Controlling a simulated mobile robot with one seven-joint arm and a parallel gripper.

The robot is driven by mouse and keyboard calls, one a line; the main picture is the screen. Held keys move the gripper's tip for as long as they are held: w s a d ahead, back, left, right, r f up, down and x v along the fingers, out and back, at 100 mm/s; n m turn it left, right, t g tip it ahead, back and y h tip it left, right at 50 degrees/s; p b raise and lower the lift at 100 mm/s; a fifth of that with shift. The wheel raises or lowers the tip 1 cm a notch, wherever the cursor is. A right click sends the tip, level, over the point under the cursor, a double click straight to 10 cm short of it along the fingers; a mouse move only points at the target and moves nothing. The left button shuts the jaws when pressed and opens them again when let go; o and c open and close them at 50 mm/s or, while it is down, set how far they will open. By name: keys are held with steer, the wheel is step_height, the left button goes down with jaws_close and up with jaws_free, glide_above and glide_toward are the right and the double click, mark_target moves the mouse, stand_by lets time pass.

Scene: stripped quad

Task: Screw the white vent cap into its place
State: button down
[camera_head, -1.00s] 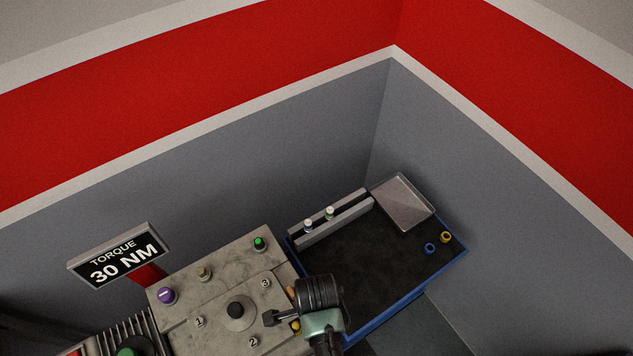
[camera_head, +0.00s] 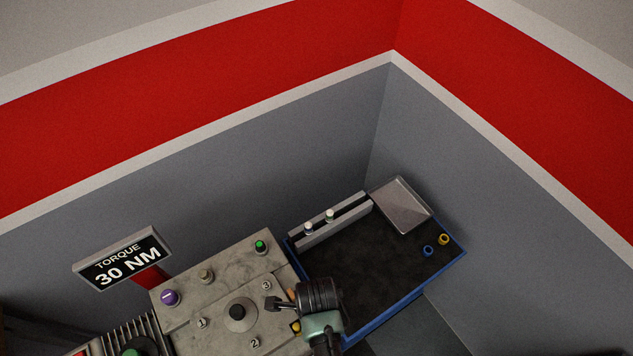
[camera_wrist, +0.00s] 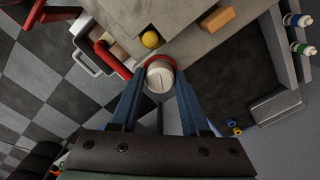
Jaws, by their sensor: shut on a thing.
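The white vent cap (camera_wrist: 159,79) shows in the wrist view between the fingertips, pale and round with a dark slot line and a red rim around its far side. My gripper (camera_wrist: 160,84) is shut on it with its two blue fingers. In the head view my gripper (camera_head: 272,304) is over the right part of the grey machine block (camera_head: 215,323), close to the number 3. The cap is hidden there by the gripper. I cannot tell whether the cap touches the block, or where its seat is.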

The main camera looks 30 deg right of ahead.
steer(key=shift+s+r+m+p, duration=0.1)
steer(key=shift+m+p, duration=0.25)
steer(key=shift+m, duration=0.65)
steer(key=shift+m+p, duration=0.4)
steer(key=shift+m, duration=0.6)
steer(key=c, duration=0.5)
jaws_free()
steer(key=shift+c, duration=0.2)
